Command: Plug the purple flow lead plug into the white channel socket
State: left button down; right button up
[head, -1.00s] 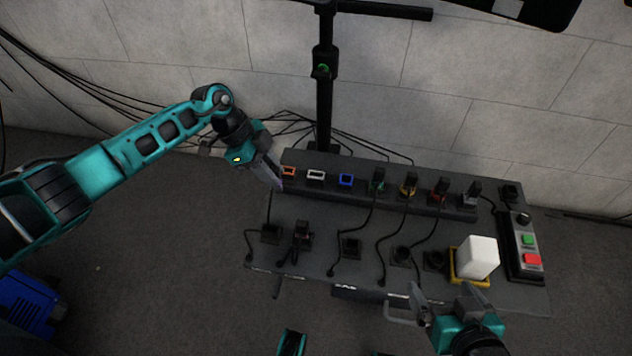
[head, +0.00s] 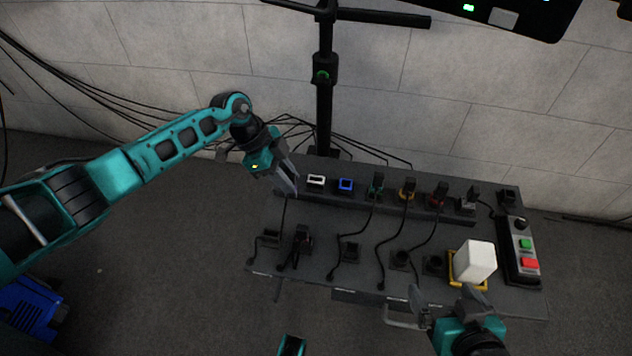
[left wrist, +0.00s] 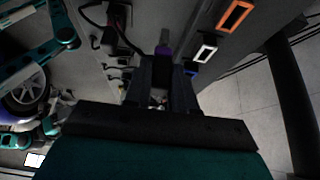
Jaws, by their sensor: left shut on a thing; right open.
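The white channel socket (head: 315,180) is a white-rimmed opening on the raised strip at the back of the bench, left of the blue socket (head: 346,185). It also shows in the left wrist view (left wrist: 205,53). My left gripper (head: 288,188) is shut on the purple flow lead plug (left wrist: 163,46), whose purple part shows between the fingers in the left wrist view. In the head view the plug is hidden by the fingers. The gripper is just left of the white socket, with the plug apart from it. My right gripper (head: 447,300) is open at the bench's front edge.
The orange socket (left wrist: 235,14) shows in the left wrist view; my left gripper hides it in the head view. Plugged leads fill the strip to the right. A white block (head: 475,260) and a button box (head: 522,250) stand at the right.

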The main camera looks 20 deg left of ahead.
pick_arm(q)
jog(key=shift+w+d+p, duration=0.15)
jog(key=shift+d+p, duration=0.55)
jog(key=shift+d, duration=1.45)
pick_arm(e)
jog(key=shift+a+r, duration=0.1)
jog(key=shift+r, duration=0.7)
pick_arm(q)
jog(key=w+b, duration=0.7)
jog(key=b, duration=0.1)
jog(key=shift+w+a+b, duration=0.25)
jog(key=shift+w+b, duration=0.05)
jog(key=shift+w, duration=0.05)
pick_arm(e)
jog(key=shift+y, duration=0.3)
jog(key=f, duration=0.2)
jog(key=a+f, duration=0.1)
jog(key=f, duration=0.2)
jog(key=shift+w+a+f, duration=0.3)
jog(key=shift+w+f, duration=0.05)
pick_arm(q)
jog(key=shift+f, duration=0.45)
pick_arm(e)
jog(key=shift+d+f, duration=0.1)
jog(key=shift+d+f, duration=0.15)
